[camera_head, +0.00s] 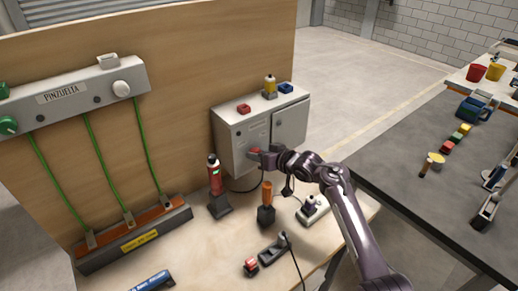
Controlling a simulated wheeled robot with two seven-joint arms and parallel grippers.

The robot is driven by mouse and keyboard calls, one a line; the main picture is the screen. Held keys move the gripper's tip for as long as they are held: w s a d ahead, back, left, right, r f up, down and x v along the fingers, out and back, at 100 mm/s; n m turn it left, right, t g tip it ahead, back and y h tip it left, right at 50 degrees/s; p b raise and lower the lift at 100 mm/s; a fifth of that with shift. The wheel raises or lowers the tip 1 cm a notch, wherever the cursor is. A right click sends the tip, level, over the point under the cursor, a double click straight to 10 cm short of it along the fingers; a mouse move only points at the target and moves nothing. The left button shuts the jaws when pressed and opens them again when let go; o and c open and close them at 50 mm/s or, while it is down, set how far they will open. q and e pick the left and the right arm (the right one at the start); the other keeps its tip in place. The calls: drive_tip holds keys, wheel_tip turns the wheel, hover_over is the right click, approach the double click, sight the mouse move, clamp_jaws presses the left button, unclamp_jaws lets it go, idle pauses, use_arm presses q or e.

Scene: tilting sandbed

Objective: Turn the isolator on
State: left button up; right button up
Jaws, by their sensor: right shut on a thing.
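My right gripper (261,156) reaches in from the right and is shut on this red part, which I take to be the isolator knob. The fingers hide most of the knob, so its angle cannot be read. My left gripper is not in view.
A red and black device (215,182), an orange-handled tool (266,203) and a socket strip (272,250) with a cable stand on the wooden bench (200,258). A grey rail with green cables (70,95) is at left. A dark table (400,150) lies right.

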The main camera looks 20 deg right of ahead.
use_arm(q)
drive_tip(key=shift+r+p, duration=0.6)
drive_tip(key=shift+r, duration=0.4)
use_arm(e)
drive_tip(key=shift+w+d+f+m+y, duration=0.1)
drive_tip(key=shift+m+y, duration=1.05)
drive_tip(key=shift+m, duration=0.7)
drive_tip(key=shift+d+f+m+y, duration=0.1)
drive_tip(key=shift+m+y, duration=1.05)
drive_tip(key=shift+m, duration=0.7)
drive_tip(key=o, duration=1)
